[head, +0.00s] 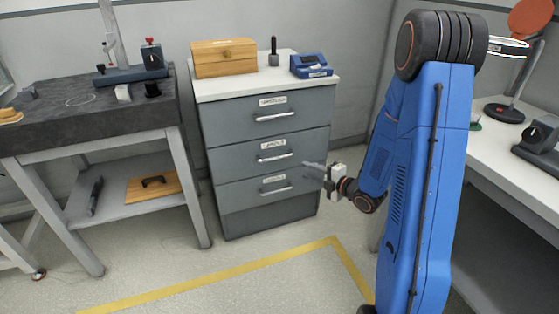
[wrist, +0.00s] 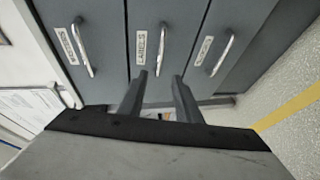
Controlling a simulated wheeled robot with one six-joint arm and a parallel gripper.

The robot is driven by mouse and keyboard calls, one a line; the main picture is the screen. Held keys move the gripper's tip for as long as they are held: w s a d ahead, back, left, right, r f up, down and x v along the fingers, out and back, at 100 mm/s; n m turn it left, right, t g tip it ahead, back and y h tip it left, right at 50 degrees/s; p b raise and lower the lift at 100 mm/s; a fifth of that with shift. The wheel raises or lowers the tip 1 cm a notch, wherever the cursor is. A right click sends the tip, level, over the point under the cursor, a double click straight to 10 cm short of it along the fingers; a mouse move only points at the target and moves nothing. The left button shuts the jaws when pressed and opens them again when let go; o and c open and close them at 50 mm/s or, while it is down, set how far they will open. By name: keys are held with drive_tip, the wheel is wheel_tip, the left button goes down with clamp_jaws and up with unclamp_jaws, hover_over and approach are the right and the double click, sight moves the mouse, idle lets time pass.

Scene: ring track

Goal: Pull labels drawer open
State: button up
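The grey cabinet has three drawers with silver bar handles and white label plates. In the wrist view, turned on its side, the middle drawer's plate reads LABELS (wrist: 140,47). Its handle (wrist: 163,45) lies ahead of my fingers, roughly in line with the gap between them. In the head view the labels drawer (head: 235,161) is the middle one and looks shut; its handle (head: 275,157) is in plain view. My gripper (wrist: 161,76) is open and empty, its fingertips apart from the handle. In the head view my gripper (head: 310,169) is near the cabinet's right front edge.
The top drawer (head: 225,127) and bottom drawer (head: 232,194) look shut. A wooden box (head: 224,60) and a blue device (head: 311,66) stand on the cabinet. A dark-topped bench (head: 80,110) is left, a white bench (head: 535,185) right. The floor before the cabinet is clear.

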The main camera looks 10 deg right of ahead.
sight(278, 158)
drive_tip(key=x, duration=1.7)
drive_tip(key=shift+c, duration=0.7)
clamp_jaws()
